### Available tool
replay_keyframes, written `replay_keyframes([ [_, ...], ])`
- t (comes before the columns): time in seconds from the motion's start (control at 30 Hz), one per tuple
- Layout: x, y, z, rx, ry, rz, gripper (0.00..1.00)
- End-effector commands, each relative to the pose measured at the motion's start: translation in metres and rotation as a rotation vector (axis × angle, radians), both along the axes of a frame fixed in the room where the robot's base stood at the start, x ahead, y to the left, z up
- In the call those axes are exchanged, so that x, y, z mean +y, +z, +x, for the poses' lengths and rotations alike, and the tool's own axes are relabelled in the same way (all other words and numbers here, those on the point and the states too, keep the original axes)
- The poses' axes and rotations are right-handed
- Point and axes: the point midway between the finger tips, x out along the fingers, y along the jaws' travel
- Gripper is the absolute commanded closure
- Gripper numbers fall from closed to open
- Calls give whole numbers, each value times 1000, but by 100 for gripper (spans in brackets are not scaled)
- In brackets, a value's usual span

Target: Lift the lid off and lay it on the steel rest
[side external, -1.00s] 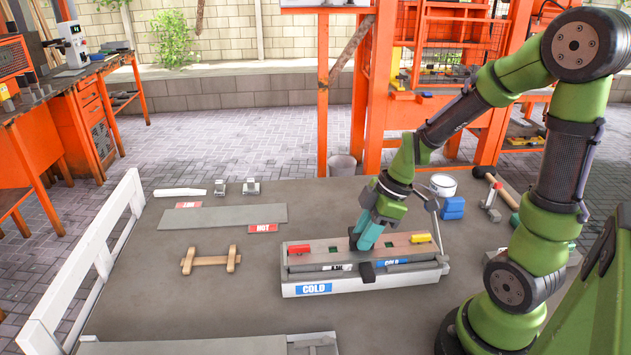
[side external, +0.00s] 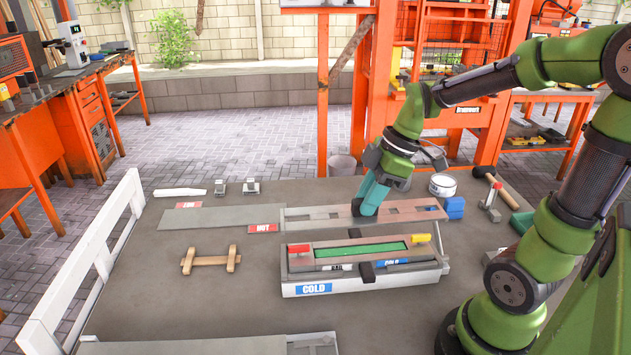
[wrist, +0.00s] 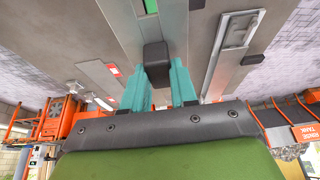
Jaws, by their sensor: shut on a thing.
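My gripper (side external: 366,205) is shut on the black knob of the long grey slotted lid (side external: 320,222); the knob (wrist: 156,62) sits between my teal fingertips in the wrist view. The lid hangs level behind the mould (side external: 310,277), clear of it. The mould is open on top and a long green strip (side external: 358,252) shows inside. A flat grey plate with red HOT labels (side external: 222,218), which looks like the steel rest, lies left of the lid. The lid's left end overlaps that plate in the side view; I cannot tell the height gap.
A small wooden stand (side external: 210,261) is left of the mould. Blue blocks (side external: 454,208) and a white round tin (side external: 442,185) stand at the back right. A white rail (side external: 95,260) edges the table's left side. A grey slab lies at the front.

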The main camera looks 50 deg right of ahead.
Motion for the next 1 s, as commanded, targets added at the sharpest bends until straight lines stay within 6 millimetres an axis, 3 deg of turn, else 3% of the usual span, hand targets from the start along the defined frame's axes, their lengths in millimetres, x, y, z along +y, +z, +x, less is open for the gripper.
replay_keyframes([
  [0.13, 5, -6, 3, 5, 20, 2, 100],
  [0.27, 2, -14, 33, 5, 49, 2, 100],
  [0.63, -1, -41, 174, 2, 101, 0, 100],
  [0.8, 7, -62, 236, 2, 107, 1, 100],
  [1.0, 23, -88, 296, 2, 104, 2, 100],
])
